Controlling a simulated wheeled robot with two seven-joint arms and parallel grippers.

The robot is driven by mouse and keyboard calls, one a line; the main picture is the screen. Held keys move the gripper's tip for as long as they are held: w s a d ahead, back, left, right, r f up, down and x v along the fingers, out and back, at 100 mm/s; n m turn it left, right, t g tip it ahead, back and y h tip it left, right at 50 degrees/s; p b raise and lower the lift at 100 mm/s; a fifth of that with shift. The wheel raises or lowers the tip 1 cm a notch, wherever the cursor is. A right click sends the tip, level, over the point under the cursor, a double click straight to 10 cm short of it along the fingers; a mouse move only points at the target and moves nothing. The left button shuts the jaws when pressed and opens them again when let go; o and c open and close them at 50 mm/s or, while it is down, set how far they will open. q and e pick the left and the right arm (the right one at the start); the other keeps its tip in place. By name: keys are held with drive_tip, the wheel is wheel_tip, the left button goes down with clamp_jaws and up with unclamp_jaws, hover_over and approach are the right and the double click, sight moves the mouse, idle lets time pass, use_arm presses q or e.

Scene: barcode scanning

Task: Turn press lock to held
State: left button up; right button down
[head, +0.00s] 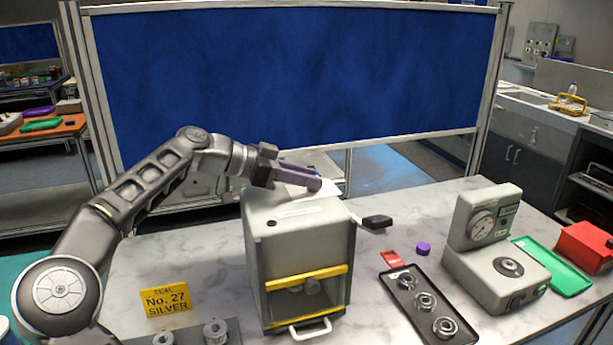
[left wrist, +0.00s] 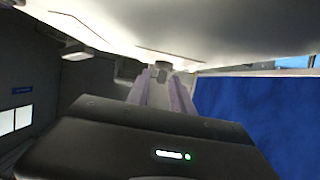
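The press (head: 300,228) is a grey box on the table with yellow bars across its front opening and a pale handle below. A black knob (head: 377,222) sticks out at its right side. I cannot tell which part is the lock. My left gripper (head: 316,184) reaches in from the left, its purple fingers just above the back of the press top, beside a white wedge-like part (head: 331,188). In the left wrist view the fingers (left wrist: 162,80) stand apart, with a small grey piece (left wrist: 162,69) at their tips; contact is unclear. My right gripper is not in view.
A yellow sign (head: 166,299) reads "SEAL No. 27 SILVER". Metal rings stand front left. A black tray (head: 405,296) with rings, a red tag (head: 391,258), a purple cap (head: 423,248), a gauge device (head: 492,262), a green tray (head: 553,268) and a red bin (head: 585,247) are right.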

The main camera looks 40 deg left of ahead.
use_arm(q)
drive_tip(key=shift+o, duration=0.3)
drive_tip(key=shift+a, duration=0.1)
drive_tip(key=b+v, duration=0.1)
drive_tip(key=v, duration=0.6)
drive_tip(key=shift+s+a+r, duration=0.1)
drive_tip(key=shift+s+a, duration=0.05)
drive_tip(key=shift+s, duration=0.15)
